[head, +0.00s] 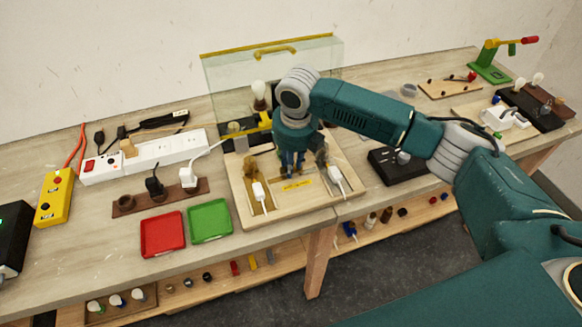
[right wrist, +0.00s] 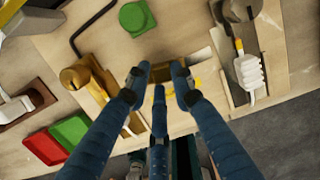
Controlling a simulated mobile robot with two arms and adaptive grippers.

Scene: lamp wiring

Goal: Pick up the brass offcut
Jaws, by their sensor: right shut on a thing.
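My right gripper (head: 292,168) points down over the wooden board (head: 285,209) in the middle of the bench. In the right wrist view the gripper (right wrist: 162,80) has its blue fingers closed on the sides of a small brass-coloured piece, the brass offcut (right wrist: 162,71). The fingers cover part of it. I cannot tell whether it still touches the board. In the head view the gripper hides it. My left gripper is not in view.
A green block (right wrist: 137,18) and a black hex key (right wrist: 92,28) lie close by. The red tray (head: 163,234) and green tray (head: 210,221) sit at the front left. A clear screen (head: 228,76) stands behind.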

